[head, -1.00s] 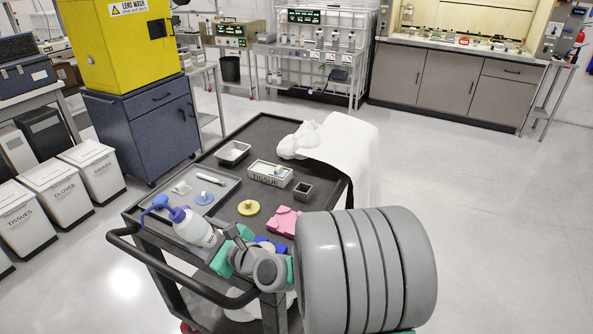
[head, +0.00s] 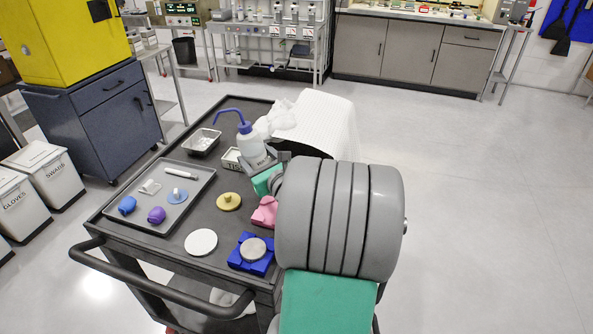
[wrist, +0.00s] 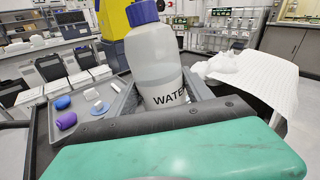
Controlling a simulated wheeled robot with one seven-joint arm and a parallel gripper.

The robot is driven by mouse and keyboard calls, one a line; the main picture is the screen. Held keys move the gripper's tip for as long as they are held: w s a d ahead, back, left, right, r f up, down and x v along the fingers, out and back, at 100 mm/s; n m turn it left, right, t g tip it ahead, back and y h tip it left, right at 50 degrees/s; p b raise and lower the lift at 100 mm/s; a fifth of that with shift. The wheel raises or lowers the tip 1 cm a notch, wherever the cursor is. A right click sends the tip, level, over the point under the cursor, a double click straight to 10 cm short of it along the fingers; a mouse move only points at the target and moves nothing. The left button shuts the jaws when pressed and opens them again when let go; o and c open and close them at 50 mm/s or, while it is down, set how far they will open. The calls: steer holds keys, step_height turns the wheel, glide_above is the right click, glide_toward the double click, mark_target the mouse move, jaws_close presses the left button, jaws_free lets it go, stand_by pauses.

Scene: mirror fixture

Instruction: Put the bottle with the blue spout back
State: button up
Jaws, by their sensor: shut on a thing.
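The bottle with the blue spout (head: 250,148) is a white squeeze bottle with a bent blue tube. It stands about upright in my gripper (head: 264,163), over the far part of the cart, in front of the tissue box in the head view. In the wrist view the bottle (wrist: 153,62) shows its blue cap and part of a "WATE" label. My gripper is shut around its lower body; the fingertips are mostly hidden. The bottle's base is hidden, so I cannot tell its height over the cart. A flat white disc (head: 201,242) lies on the cart's near part.
A grey tray (head: 198,204) holds a blue piece, a purple piece and small items. A yellow knobbed disc (head: 229,201), a pink block (head: 265,212) and a blue block (head: 240,264) sit nearby. A tissue box (head: 231,159), metal dish (head: 203,141) and white cloth (head: 325,118) lie farther back.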

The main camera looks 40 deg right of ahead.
steer(key=s+d+r+m+g+h+b, duration=0.1)
steer(key=s+d+m+h, duration=0.25)
steer(key=d, duration=0.45)
steer(key=s+d+r+m+h, duration=0.2)
steer(key=s+d, duration=0.3)
steer(key=d, duration=0.3)
steer(key=shift+w+d+f, duration=0.65)
steer(key=shift+w+f, duration=1.5)
steer(key=shift+f, duration=0.1)
steer(key=shift+w+d+f, duration=0.7)
steer(key=shift+w+f, duration=1.5)
steer(key=shift+f, duration=0.05)
steer(key=shift+w+d+f, duration=0.65)
steer(key=shift+w+f, duration=1.5)
steer(key=shift+f, duration=0.1)
steer(key=o, duration=1)
steer(key=shift+c, duration=0.2)
steer(key=shift+r, duration=0.1)
steer(key=b+v, duration=0.1)
steer(key=v, duration=1.1)
steer(key=shift+r+b, duration=0.1)
steer(key=shift+b, duration=0.3)
